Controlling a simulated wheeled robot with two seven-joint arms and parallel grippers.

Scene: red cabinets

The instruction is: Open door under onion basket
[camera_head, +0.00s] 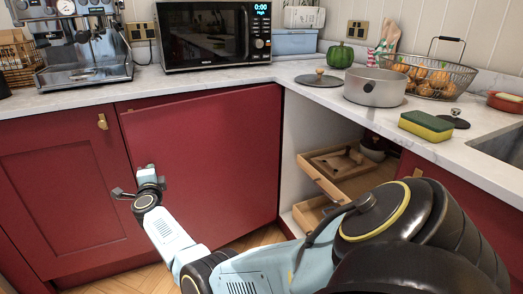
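The onion basket (432,78), a wire basket with a handle, stands on the counter at the right. Below the counter in front of it, a cabinet is open and shows wooden pull-out trays (335,163). A plain red door panel (205,145) stands to the left of this opening, swung out toward the left cabinet front. My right arm crosses the view from the lower right. My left gripper is out of view.
A red cabinet door with a brass knob (102,121) is at the left. Another red front (440,195) is right of the opening, partly behind my arm. The counter holds a coffee machine (80,40), microwave (212,35), pot (375,88) and sponge (426,125).

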